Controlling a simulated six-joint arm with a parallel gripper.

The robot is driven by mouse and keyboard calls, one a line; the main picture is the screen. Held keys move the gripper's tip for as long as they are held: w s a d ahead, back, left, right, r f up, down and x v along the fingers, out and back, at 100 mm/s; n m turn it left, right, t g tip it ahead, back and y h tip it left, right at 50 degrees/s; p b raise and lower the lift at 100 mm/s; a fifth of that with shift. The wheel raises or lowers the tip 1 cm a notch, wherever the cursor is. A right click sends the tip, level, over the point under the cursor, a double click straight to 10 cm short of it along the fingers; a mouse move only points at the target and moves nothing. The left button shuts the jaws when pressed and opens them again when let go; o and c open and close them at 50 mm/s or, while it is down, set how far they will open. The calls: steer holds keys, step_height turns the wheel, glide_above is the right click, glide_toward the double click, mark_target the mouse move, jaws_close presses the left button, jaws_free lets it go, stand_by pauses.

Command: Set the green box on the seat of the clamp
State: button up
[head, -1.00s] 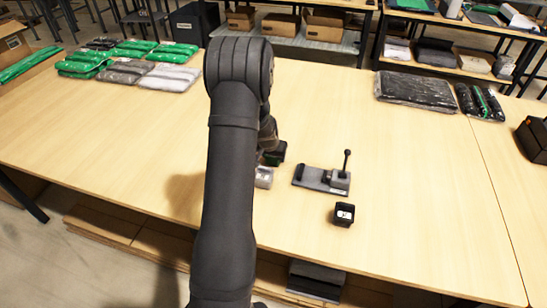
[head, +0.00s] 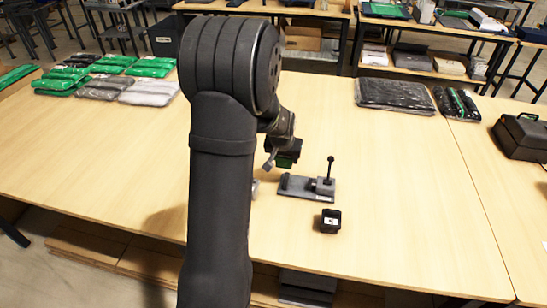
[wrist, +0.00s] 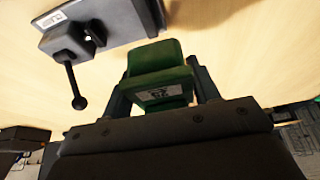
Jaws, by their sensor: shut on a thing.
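My gripper (wrist: 160,92) is shut on the green box (wrist: 155,58), with one finger on each side of it. A white label shows on the box's near face in the wrist view. In the head view the green box (head: 285,162) hangs below my gripper, just behind and left of the clamp, and looks raised above the table. The clamp (head: 297,187) has a grey base plate and an upright black lever with a knob at its right end. The clamp (wrist: 118,22) also shows in the wrist view, apart from the box. My arm hides part of the table.
A small black box with a white label (head: 330,221) stands in front of the clamp. A grey item (head: 255,188) is mostly hidden behind my arm. Bagged garments (head: 110,75) lie at the back left, a black bag (head: 395,95) at the back right. Table right of the clamp is clear.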

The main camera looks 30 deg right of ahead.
steer(key=shift+s+d+f, duration=0.5)
steer(key=shift+s+f, duration=0.15)
steer(key=shift+f, duration=0.6)
steer(key=shift+s+d+f, duration=0.45)
steer(key=shift+s+f, duration=0.2)
steer(key=shift+f, duration=0.6)
steer(key=shift+s+d+f, duration=0.5)
steer(key=shift+s+f, duration=0.15)
steer(key=shift+f, duration=0.6)
steer(key=shift+s+a+f, duration=0.2)
steer(key=shift+f, duration=0.45)
steer(key=o, duration=0.9)
steer(key=shift+o, duration=0.3)
steer(key=shift+s+a+r, duration=0.1)
steer(key=shift+r, duration=0.4)
steer(key=shift+o, duration=0.5)
steer(key=v, duration=1.7)
steer(key=shift+d+r, duration=0.3)
steer(key=shift+r, duration=0.15)
steer(key=shift+f, duration=0.1)
steer(key=x, duration=1.7)
steer(key=shift+a, duration=0.2)
